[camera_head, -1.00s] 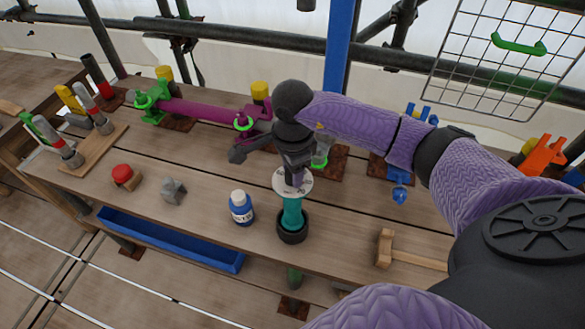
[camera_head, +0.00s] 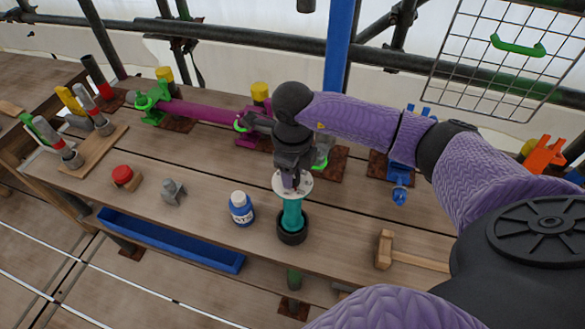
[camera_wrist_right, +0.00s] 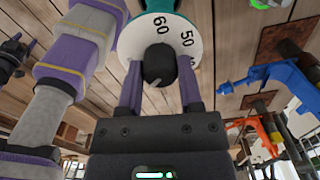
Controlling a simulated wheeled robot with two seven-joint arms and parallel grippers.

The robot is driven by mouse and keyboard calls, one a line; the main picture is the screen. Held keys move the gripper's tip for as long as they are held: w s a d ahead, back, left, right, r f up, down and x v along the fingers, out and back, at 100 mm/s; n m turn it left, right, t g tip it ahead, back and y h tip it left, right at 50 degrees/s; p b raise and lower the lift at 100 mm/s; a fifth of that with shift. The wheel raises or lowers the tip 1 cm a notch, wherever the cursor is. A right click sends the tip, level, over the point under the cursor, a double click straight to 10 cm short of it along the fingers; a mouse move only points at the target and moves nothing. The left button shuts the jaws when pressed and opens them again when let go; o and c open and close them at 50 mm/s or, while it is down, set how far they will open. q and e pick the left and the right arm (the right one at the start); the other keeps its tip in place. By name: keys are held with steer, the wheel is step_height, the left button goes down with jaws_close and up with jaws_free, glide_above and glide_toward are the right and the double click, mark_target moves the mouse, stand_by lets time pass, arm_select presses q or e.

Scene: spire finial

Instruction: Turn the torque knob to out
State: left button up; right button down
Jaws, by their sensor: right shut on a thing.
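The torque knob is a black knob (camera_wrist_right: 158,65) at the centre of a white dial (camera_wrist_right: 136,40). The dial carries the numbers 60 and 50. My right gripper (camera_wrist_right: 159,88) is shut on the knob, one purple finger on each side. In the head view the white dial (camera_head: 307,186) tops an upright teal tool (camera_head: 292,216), which stands in a black ring-shaped holder (camera_head: 292,237). My right gripper (camera_head: 291,182) points down onto it and hides the knob there. I cannot read the pointer against an "out" mark. My left gripper is not in view.
A blue-and-white bottle (camera_head: 241,209) stands close left of the holder. A wooden mallet (camera_head: 384,248) lies to the right. A grey block (camera_head: 173,191) and a red-topped button (camera_head: 123,176) are farther left. A blue trough (camera_head: 170,242) runs along the front edge.

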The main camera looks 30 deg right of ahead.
steer(key=m, duration=0.3)
steer(key=shift+m+p, duration=0.6)
steer(key=shift+m, duration=1.3)
steer(key=shift+c, duration=1.2)
jaws_free()
steer(key=shift+r, duration=0.1)
step_height(320, 180, up, 10)
